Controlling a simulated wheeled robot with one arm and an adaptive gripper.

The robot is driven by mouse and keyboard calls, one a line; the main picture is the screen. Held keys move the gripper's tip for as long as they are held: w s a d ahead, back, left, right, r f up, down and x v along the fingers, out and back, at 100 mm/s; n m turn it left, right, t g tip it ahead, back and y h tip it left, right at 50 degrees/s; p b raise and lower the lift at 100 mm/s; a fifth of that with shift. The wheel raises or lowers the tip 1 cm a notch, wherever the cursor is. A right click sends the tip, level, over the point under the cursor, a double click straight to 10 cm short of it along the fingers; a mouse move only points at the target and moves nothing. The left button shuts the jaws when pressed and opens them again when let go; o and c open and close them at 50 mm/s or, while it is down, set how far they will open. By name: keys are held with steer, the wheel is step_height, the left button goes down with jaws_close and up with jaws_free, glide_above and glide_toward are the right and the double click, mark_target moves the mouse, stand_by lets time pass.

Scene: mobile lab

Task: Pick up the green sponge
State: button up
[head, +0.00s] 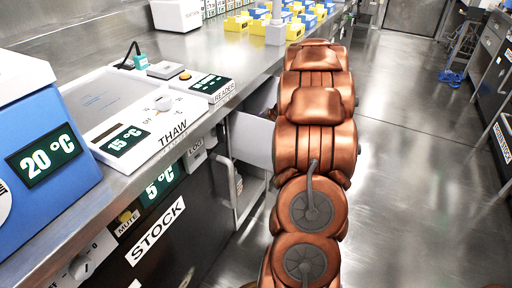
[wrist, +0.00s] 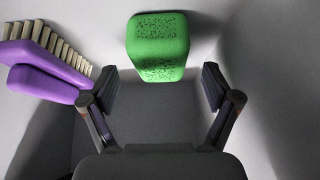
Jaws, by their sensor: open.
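The green sponge (wrist: 158,40) shows in the wrist view at the top centre. It is a rounded block with dark speckles, resting on a pale grey surface. My gripper (wrist: 160,85) is open, with one finger on each side of the picture. The sponge lies just beyond the fingertips and roughly centred between them, with nothing held. In the head view the sponge and my gripper are hidden behind my copper arm, which reaches down beside an open drawer or door at the counter.
A purple brush (wrist: 45,70) with pale bristles lies left of the sponge, close to the left finger. Pale walls rise around the space in the wrist view. In the head view, the steel counter holds a THAW unit (head: 150,115) and a blue unit (head: 45,150).

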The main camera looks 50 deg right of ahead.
steer(key=shift+x, duration=0.95)
steer(key=c, duration=1)
steer(key=shift+c, duration=0.2)
steer(key=shift+r, duration=0.1)
steer(key=shift+r, duration=0.25)
steer(key=s+d, duration=0.1)
steer(key=d, duration=0.1)
steer(key=s+d+p, duration=0.1)
steer(key=d, duration=0.1)
steer(key=s+d+p, duration=0.1)
steer(key=s+d, duration=0.1)
steer(key=d, duration=0.1)
steer(key=shift+d+r, duration=0.1)
steer(key=shift+r, duration=0.3)
step_height(320, 180, up, 13)
steer(key=p, duration=0.2)
steer(key=shift+r, duration=0.25)
